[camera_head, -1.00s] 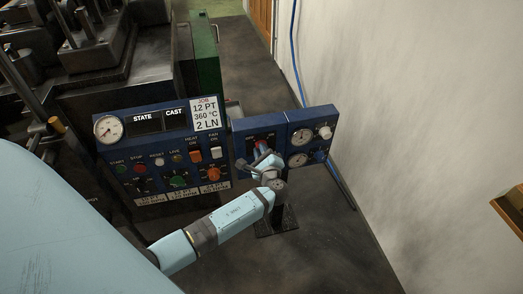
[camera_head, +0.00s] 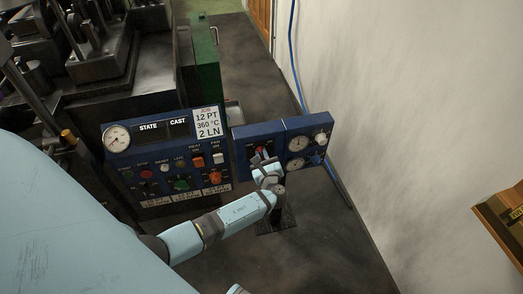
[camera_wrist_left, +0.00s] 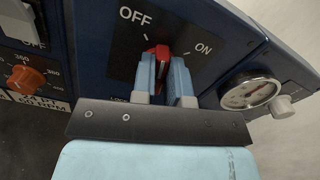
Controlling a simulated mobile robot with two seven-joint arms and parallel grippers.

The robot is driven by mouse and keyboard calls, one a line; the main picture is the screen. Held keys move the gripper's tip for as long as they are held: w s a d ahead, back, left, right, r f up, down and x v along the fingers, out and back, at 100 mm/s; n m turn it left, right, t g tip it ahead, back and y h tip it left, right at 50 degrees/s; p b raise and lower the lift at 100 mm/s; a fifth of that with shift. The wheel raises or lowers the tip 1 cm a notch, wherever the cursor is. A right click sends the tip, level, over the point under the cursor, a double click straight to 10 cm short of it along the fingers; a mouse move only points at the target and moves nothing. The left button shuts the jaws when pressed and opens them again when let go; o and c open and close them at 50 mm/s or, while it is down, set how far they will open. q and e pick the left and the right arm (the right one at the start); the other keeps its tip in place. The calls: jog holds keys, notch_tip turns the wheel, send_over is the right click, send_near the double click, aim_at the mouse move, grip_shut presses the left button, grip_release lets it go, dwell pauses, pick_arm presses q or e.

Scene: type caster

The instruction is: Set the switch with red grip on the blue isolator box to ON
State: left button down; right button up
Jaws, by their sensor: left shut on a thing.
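The blue isolator box (camera_head: 240,133) stands right of the machine's control panel. In the left wrist view its dark plate (camera_wrist_left: 120,62) carries the labels OFF and ON. The switch's red grip (camera_wrist_left: 159,52) is on this plate, its top between the two marks and closer to OFF. My left gripper (camera_head: 263,158) is at the box front. In the left wrist view the left gripper (camera_wrist_left: 164,70) is shut on the red grip, with one finger on either side. The grip's lower part is partly hidden between the fingers. My right gripper is not in view.
A blue box with gauges (camera_head: 309,144) adjoins on the right; one gauge (camera_wrist_left: 250,92) and a knob sit close to the fingers in the wrist view. The control panel (camera_head: 135,168) with knobs lies left. A wall (camera_head: 420,120) rises right; the floor between is clear.

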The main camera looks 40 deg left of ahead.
pick_arm(q)
jog(key=m+p, duration=0.2)
jog(key=m, duration=0.2)
jog(key=m+p, duration=0.3)
jog(key=w+m+p, duration=0.1)
jog(key=m+p, duration=0.2)
jog(key=m, duration=0.1)
jog(key=shift+d+m, duration=0.2)
jog(key=shift+m, duration=0.1)
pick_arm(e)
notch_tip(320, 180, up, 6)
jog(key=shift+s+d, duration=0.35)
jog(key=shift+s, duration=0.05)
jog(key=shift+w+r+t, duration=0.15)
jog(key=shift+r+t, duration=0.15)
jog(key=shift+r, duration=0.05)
pick_arm(q)
jog(key=c, duration=1.1)
grip_release()
jog(key=shift+c, duration=0.2)
jog(key=shift+f, duration=0.1)
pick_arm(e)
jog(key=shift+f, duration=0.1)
